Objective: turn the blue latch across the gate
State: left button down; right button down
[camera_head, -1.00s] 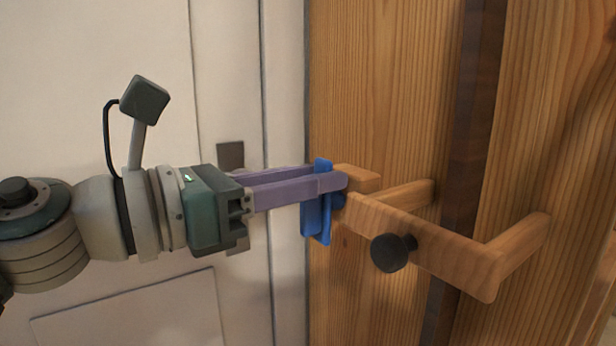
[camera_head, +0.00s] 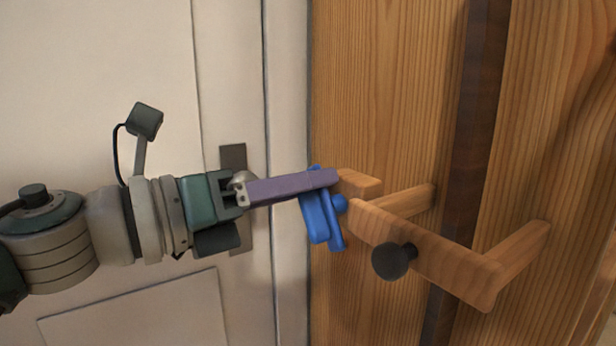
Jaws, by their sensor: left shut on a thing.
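The blue latch (camera_head: 318,219) sits on the left part of the wooden gate (camera_head: 385,90), beside the left end of a wooden bar. It hangs mostly downward, its lower end tilted slightly to the right. My left gripper (camera_head: 325,178) comes in from the left with purple fingers shut on the latch's upper part. The fingers hide some of the latch's top. A round blue knob shows at the latch's right side. My right gripper is not in view.
A wooden bracket bar (camera_head: 430,255) with a black knob (camera_head: 393,262) juts out just right of the latch. A dark vertical gap (camera_head: 470,120) runs behind it. A white panelled door (camera_head: 90,80) with a dark plate stands at the left.

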pick_arm(q)
jog(key=shift+w+a+f+n+p, duration=0.1)
jog(key=shift+w+f+n+p, duration=0.2)
jog(key=shift+n, duration=1.65)
jog(key=shift+w+a+f+n+p, duration=0.2)
jog(key=shift+f+n, duration=0.3)
jog(key=shift+n, duration=1.4)
jog(key=shift+w+a+f+n+p, duration=0.1)
jog(key=shift+f+n+p, duration=0.3)
jog(key=shift+n, duration=1.55)
jog(key=c, duration=0.9)
grip_release()
jog(key=shift+o, duration=0.2)
jog(key=v, duration=1)
